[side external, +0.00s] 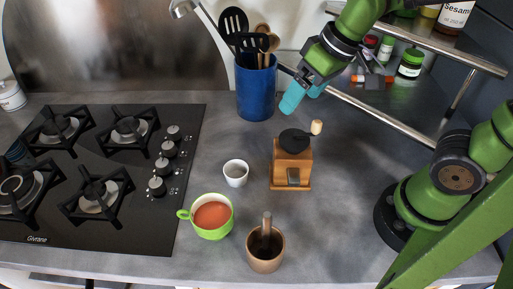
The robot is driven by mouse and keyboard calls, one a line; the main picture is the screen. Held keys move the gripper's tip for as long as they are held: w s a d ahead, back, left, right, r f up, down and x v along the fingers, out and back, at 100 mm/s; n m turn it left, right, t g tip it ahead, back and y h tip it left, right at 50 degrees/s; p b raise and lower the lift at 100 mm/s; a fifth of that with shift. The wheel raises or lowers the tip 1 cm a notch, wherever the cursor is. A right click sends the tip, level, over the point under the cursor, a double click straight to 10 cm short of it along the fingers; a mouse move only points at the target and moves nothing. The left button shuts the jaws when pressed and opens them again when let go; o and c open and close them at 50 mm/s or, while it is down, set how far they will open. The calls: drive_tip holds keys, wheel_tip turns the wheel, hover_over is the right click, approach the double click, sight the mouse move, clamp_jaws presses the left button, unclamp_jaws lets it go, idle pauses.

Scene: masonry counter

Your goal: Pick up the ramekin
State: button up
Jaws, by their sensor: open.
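A small white ramekin (236,178) stands upright on the grey counter, right of the stove and left of the coffee grinder. It looks empty, though its inside is small in view. My gripper (292,101) has light blue fingertips and is up in the air, above and behind the grinder. It is open, holds nothing, and is well apart from the ramekin, to its upper right.
A wooden coffee grinder (291,168) stands right of the ramekin. A green mug (220,231) with orange-red content and a wooden mortar (265,262) with pestle stand in front. A blue utensil holder (256,102) is behind. A black gas stove (110,225) lies left, a shelf (400,129) right.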

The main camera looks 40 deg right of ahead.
sight(236, 169)
drive_tip(key=w+a+f+n+g+h, duration=0.15)
drive_tip(key=w+a+n, duration=0.35)
drive_tip(key=n, duration=0.6)
drive_tip(key=w+a+f+n+g+h, duration=0.1)
drive_tip(key=w+a+f+n+g, duration=0.4)
drive_tip(key=n, duration=0.6)
drive_tip(key=f, duration=0.4)
drive_tip(key=s+a+f+t, duration=0.1)
drive_tip(key=f, duration=0.4)
drive_tip(key=f+t, duration=0.1)
drive_tip(key=f, duration=0.4)
drive_tip(key=shift+s+a+f+t, duration=0.15)
drive_tip(key=shift+s+f+t, duration=0.05)
drive_tip(key=shift+s+t, duration=0.05)
drive_tip(key=c, duration=1.1)
wheel_tip(236, 169, up, 9)
drive_tip(key=d+r+m, duration=0.4)
drive_tip(key=d+m, duration=0.6)
drive_tip(key=m, duration=0.1)
drive_tip(key=d+r+m, duration=0.5)
drive_tip(key=d+m, duration=0.5)
drive_tip(key=m, duration=0.1)
drive_tip(key=shift+m, duration=0.4)
